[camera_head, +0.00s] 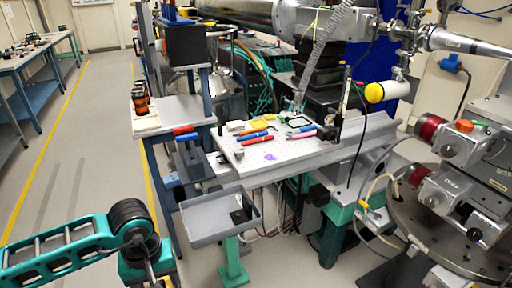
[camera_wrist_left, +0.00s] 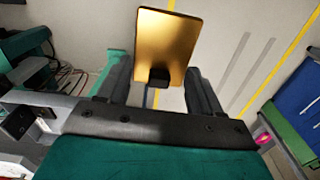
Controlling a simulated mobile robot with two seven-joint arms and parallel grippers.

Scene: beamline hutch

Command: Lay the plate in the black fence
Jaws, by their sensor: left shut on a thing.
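The plate (camera_wrist_left: 168,40) is a flat gold rectangle in the left wrist view. My left gripper (camera_wrist_left: 158,78) is shut on it near its lower edge, and the plate stands out beyond the fingers. In the head view only part of my left arm and wrist shows at the bottom left; the fingertips and the plate are not clear there. A small black frame (camera_head: 308,125), which looks like the black fence, lies on the white perforated board (camera_head: 285,155) toward its back right. Its inside is too small to make out. My right gripper is not in view.
A grey tray (camera_head: 195,236) on a green post stands in front of the board, with a dark item (camera_head: 242,215) in it. Red, blue and orange-handled tools lie on the board, and a yellow item (camera_head: 236,126) sits at its back left. Open floor lies left.

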